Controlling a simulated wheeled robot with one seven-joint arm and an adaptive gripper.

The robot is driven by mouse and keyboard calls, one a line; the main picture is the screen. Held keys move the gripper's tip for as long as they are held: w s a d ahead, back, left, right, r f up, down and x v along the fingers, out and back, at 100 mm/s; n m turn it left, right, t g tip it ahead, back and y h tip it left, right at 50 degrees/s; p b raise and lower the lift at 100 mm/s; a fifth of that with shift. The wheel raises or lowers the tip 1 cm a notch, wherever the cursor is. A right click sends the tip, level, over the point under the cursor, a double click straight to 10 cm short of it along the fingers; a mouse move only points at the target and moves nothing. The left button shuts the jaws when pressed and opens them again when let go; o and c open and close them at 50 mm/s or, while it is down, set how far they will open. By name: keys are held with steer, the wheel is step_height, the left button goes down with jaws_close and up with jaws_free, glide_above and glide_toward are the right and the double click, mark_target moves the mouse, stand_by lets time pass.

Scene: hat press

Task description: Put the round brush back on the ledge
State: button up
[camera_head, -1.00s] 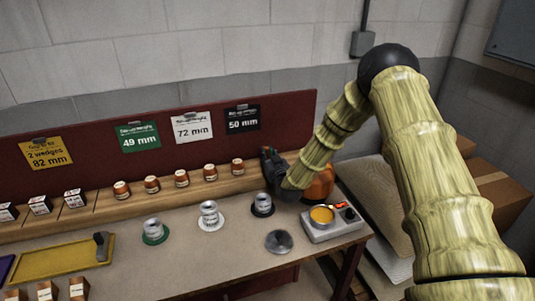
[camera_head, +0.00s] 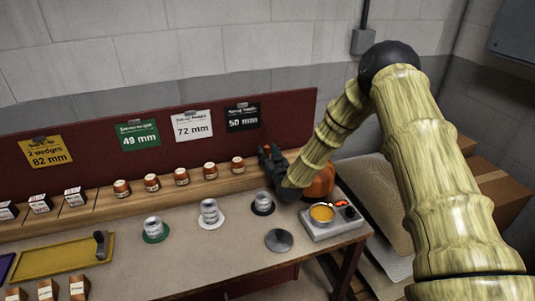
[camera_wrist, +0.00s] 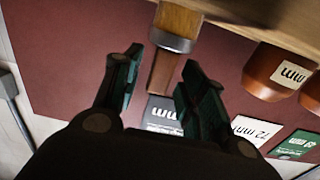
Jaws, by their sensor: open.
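The round brush (camera_wrist: 172,45) shows in the wrist view, with tan bristles, a silver band and a brown handle. That view is upside down, so the brush stands upright, bristles down. The wooden ledge (camera_head: 105,205) runs along the dark red back board. My gripper (camera_wrist: 160,68) is open, with its fingertips on either side of the handle and gaps between. In the head view my gripper (camera_head: 268,155) is at the ledge's right end and hides the brush.
Several brown jars (camera_head: 210,171) stand on the ledge left of my gripper. In front are metal pieces on a black disc (camera_head: 263,207) and a white disc (camera_head: 212,222). An orange rounded object (camera_head: 321,182) and a small device (camera_head: 333,226) are close by on the right.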

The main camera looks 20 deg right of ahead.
steer(key=s+b, duration=0.2)
steer(key=s, duration=0.9)
steer(key=shift+s+d, duration=0.15)
steer(key=shift+s, duration=0.25)
